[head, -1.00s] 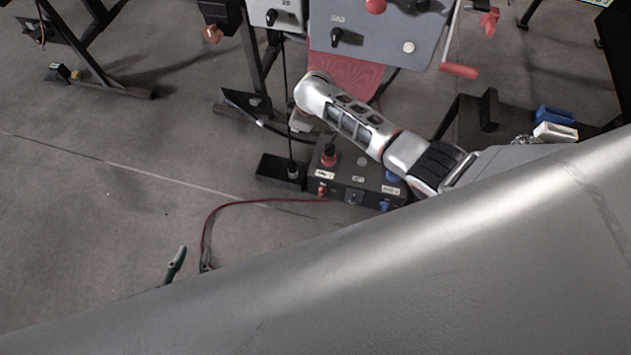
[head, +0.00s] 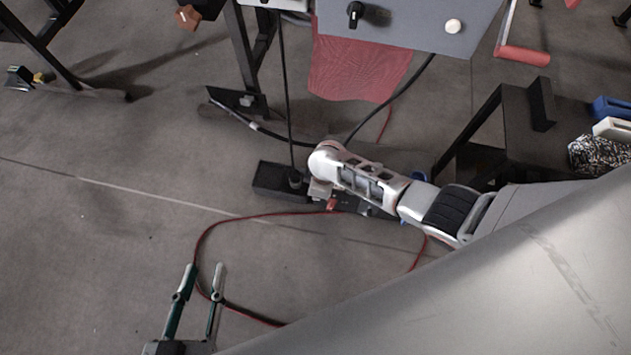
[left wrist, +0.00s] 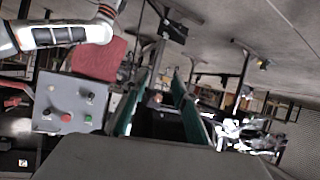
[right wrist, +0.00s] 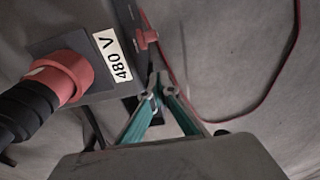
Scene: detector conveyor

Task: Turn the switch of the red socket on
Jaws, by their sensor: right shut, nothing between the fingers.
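The dark power box (head: 365,208) lies on the floor, mostly hidden under my right arm in the head view. In the right wrist view, the box (right wrist: 52,45) carries a "480 V" label (right wrist: 113,55) and a red socket with a red plug (right wrist: 62,75) on a thick black cable. A small red switch (right wrist: 147,38) projects from the box edge beside the label. My right gripper (right wrist: 158,88) has its fingertips together, empty, just short of the switch in the picture; contact is unclear. My left gripper (head: 205,267) is open and empty at lower left, and in its wrist view (left wrist: 160,80).
A grey control panel (head: 420,28) with a red cloth-like sheet (head: 360,65) stands beyond the box. A black stand (head: 490,150) is to the right. A red cable (head: 200,245) loops across otherwise clear floor.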

